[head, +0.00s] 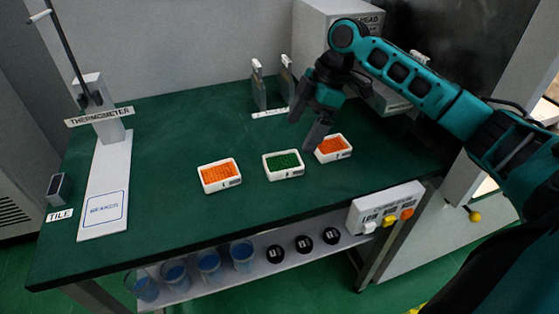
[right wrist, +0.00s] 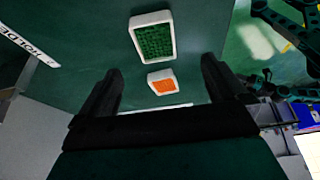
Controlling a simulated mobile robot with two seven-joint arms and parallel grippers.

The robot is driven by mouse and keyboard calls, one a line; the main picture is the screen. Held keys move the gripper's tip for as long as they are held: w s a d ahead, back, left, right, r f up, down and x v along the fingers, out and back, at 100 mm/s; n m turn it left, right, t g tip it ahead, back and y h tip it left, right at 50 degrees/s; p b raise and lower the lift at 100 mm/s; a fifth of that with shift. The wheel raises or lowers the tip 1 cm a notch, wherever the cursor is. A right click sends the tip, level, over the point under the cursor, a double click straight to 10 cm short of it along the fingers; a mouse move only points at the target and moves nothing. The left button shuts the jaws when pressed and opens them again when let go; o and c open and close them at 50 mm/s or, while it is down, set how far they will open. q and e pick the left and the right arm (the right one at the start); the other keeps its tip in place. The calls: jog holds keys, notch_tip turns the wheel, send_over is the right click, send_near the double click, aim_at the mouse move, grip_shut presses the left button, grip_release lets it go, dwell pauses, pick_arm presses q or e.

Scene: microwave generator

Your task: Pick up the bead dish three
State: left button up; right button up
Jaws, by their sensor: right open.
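Three white bead dishes stand in a slanting row on the green table: a left one with orange beads (head: 220,174), a middle one with green beads (head: 283,164) and a right one with orange beads (head: 333,147). Their labels are too small to tell which is three. My right gripper (head: 309,125) is open and empty, pointing down above the table beside the right dish and partly covering its left end. In the right wrist view, the green dish (right wrist: 153,40) lies beyond the open fingers (right wrist: 160,70), and an orange dish (right wrist: 162,82) shows between them. My left gripper is not seen.
A white holder (head: 259,88) stands behind the dishes, with a pale box-shaped unit (head: 325,25) at the back right. A thermometer stand (head: 100,105) with a beaker tile (head: 105,200) is at the left. A button panel (head: 386,208) is on the front edge.

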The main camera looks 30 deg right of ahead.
send_over(285, 160)
jog(key=s+d, duration=0.2)
jog(key=f, duration=0.4)
jog(key=shift+w+a+f, duration=0.15)
jog(key=shift+w+a, duration=0.05)
jog(key=shift+w, duration=0.05)
jog(key=x, duration=0.5)
jog(key=shift+w+d+f+b, duration=0.15)
jog(key=shift+w+b, duration=0.15)
jog(key=shift+w, duration=0.1)
jog(key=c, duration=1.2)
